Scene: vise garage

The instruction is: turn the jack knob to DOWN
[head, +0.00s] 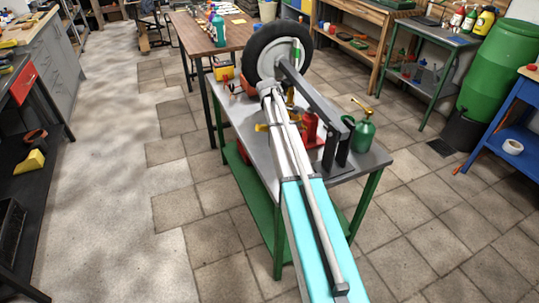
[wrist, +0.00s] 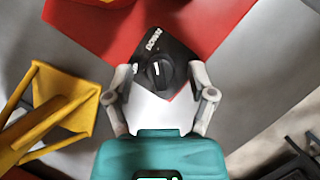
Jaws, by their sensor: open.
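The black jack knob (wrist: 158,73) is in the middle of the wrist view, on a dark plate (wrist: 178,55) with the white word DOWN along its upper left edge. A small pale mark shows on the knob; I cannot tell exactly where it points. The red jack (wrist: 100,22) surrounds the plate above; part of its red body shows in the head view (head: 310,126). My gripper (wrist: 161,76) is open, with one finger left and one right of the knob. Contact with the knob cannot be made out. In the head view my arm hides the knob.
The jack stands on a grey-topped table (head: 368,160) with green legs. A mounted wheel (head: 257,48) rises at its back. A green oil can (head: 362,135) is to the right. A yellow object (wrist: 65,105) lies close to the left finger.

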